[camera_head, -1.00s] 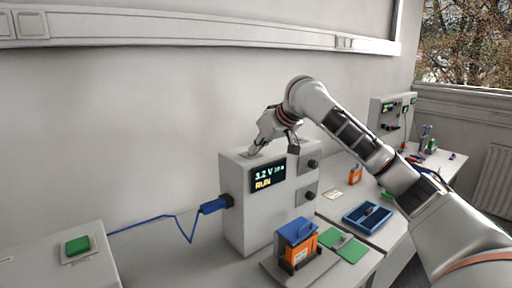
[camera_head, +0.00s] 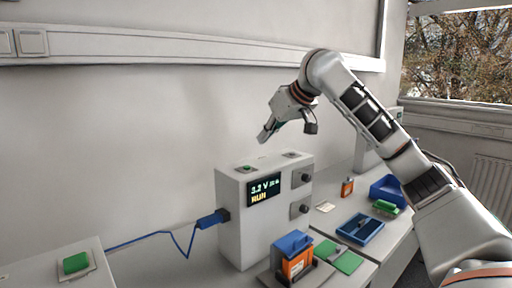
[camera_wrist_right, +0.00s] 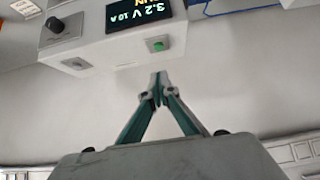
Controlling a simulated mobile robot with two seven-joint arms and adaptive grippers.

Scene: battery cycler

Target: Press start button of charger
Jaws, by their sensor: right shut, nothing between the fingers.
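The charger (camera_head: 262,232) is a pale box on the bench. Its display (camera_head: 264,188) reads 3.2 V and RUN. A green button (camera_head: 245,169) sits on its top; in the right wrist view the button (camera_wrist_right: 158,45) lies just beyond the fingertips, apart from them. My right gripper (camera_head: 265,136) is shut and empty, in the air above the charger's top. Its closed fingertips also show in the right wrist view (camera_wrist_right: 159,84). My left gripper is not in view.
A blue plug (camera_head: 211,219) with a cable enters the charger's left side. A white box with a larger green button (camera_head: 76,263) stands at left. An orange battery (camera_head: 297,264) in a holder, a blue tray (camera_head: 352,238) and a blue bin (camera_head: 381,191) occupy the right side.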

